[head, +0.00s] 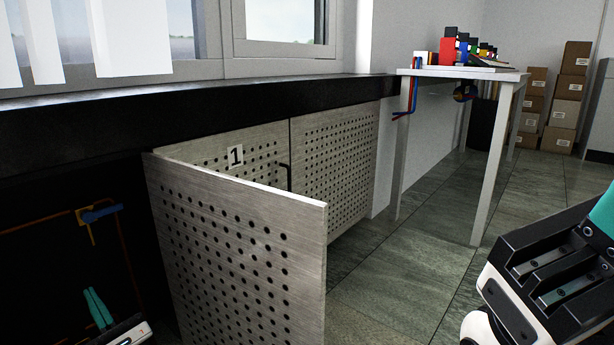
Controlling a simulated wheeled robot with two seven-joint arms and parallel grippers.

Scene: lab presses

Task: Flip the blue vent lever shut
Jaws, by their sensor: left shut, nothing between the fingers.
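The blue vent lever (103,213) sits on a brass-coloured pipe fitting (84,217) inside the dark open cabinet at the left. It lies roughly level, pointing right from the fitting. My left gripper (92,293), with teal fingers, is at the bottom left in front of the cabinet opening. It is shut and empty, below the lever in the picture and apart from it. My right gripper (604,212) shows only in part at the right edge, with a teal finger cut off by the frame, so its opening is hidden.
A perforated cabinet door (240,250) stands open just right of my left gripper. A black counter (200,114) runs above the cabinet. A white table (465,73) with coloured items stands farther back, and boxes (567,112) are stacked behind it. The tiled floor between is clear.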

